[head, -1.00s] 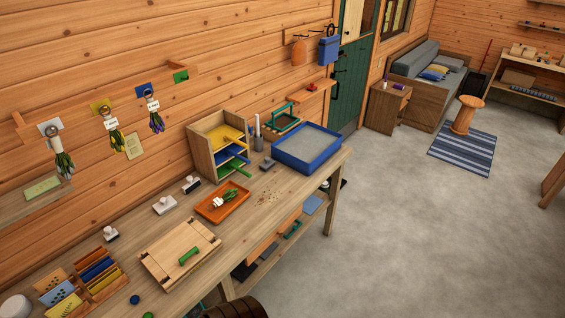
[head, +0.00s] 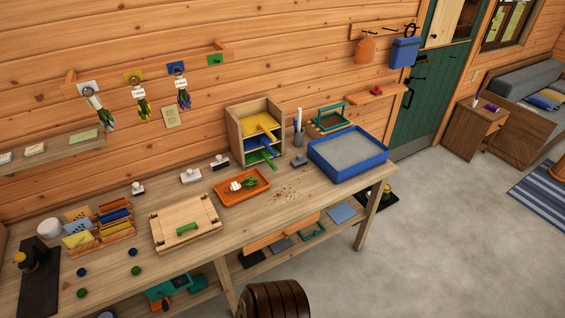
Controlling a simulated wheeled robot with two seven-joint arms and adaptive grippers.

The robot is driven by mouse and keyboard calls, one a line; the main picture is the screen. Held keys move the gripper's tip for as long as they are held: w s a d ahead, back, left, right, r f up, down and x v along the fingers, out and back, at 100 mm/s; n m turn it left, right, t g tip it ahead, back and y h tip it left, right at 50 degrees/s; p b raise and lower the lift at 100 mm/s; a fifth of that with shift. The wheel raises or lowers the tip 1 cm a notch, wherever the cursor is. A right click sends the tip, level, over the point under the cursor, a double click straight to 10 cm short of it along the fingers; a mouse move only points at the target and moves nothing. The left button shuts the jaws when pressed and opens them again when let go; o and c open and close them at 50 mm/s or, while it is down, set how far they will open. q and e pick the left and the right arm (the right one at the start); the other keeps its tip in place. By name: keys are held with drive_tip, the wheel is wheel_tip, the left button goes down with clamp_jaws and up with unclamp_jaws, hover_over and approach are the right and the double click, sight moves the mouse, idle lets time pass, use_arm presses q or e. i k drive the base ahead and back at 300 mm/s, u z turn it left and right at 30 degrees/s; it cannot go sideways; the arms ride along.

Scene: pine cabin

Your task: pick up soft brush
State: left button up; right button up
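I cannot pick out a soft brush with certainty. A small white-and-green bundle (head: 243,184) lies in the orange tray (head: 263,194) on the workbench (head: 330,203); it is too small to tell what it is. A slim purple item (head: 476,98) stands on the wooden side cabinet (head: 474,128) by the sofa, also too small to tell. Loose brown crumbs (head: 284,194) lie on the bench right of the orange tray. Neither of my grippers is in view.
A blue-rimmed tray (head: 348,170), a wooden sorter (head: 235,133) and a clamped board (head: 186,222) occupy the bench. An orange scoop-shaped item (head: 366,49) and a blue box (head: 404,52) hang on the wall. A dark ribbed barrel (head: 275,300) stands in front. The grey floor (head: 430,250) at right is open.

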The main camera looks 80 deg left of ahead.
sight(301, 160)
drive_tip(key=u, duration=1.85)
